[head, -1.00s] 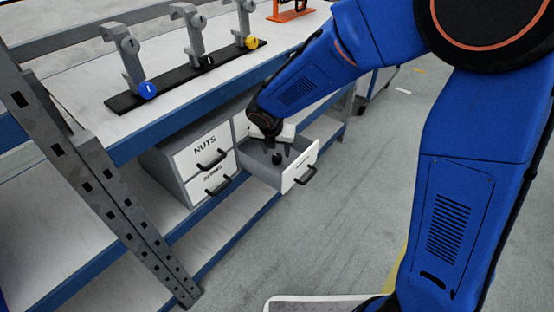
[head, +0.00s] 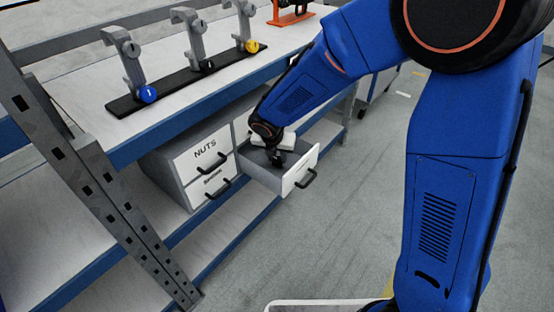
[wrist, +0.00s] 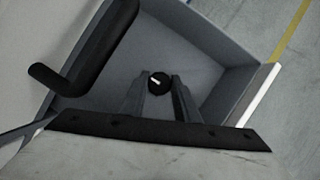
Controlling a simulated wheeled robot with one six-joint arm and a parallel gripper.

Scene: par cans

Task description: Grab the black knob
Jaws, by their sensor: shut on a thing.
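The black knob (wrist: 158,83) has a white pointer line on top and is inside the open drawer (wrist: 205,40). In the wrist view it sits between the tips of my gripper (wrist: 158,92), which is shut on it. In the head view my gripper (head: 277,157) reaches down into the drawer, which is pulled out of the cabinet under the bench. There the knob is mostly hidden by the fingers and cannot be told apart clearly.
Closed drawers, one labelled NUTS (head: 203,152), are left of the open one. The open drawer's front has a black handle (head: 306,178). The bench (head: 75,80) overhangs the drawers and carries several grey clamps, with blue, black and yellow knobs. Floor to the right is clear.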

